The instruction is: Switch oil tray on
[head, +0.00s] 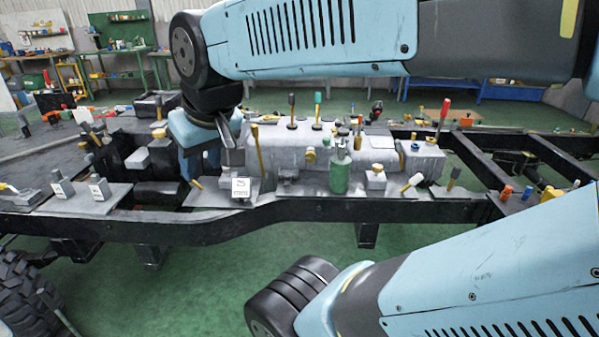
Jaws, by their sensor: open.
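My gripper (228,150) hangs at the left end of the large grey block (320,155) on the chassis, with its grey fingers pointing down. It is open, and I see nothing held in it. My wrist hides part of what lies behind. A white labelled block (241,188) stands on a grey plate below and slightly right of the fingers; its lettering is too small to read. A yellow-handled lever (257,148) stands just right of the fingers. I cannot tell which part is the oil tray or its switch.
A green canister (340,175) stands on the front plate. Several levers stick up, including a red-handled one (444,110) and a white-tipped one (413,181). The black chassis rail (200,232) runs along the front. Workbenches (120,60) stand behind.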

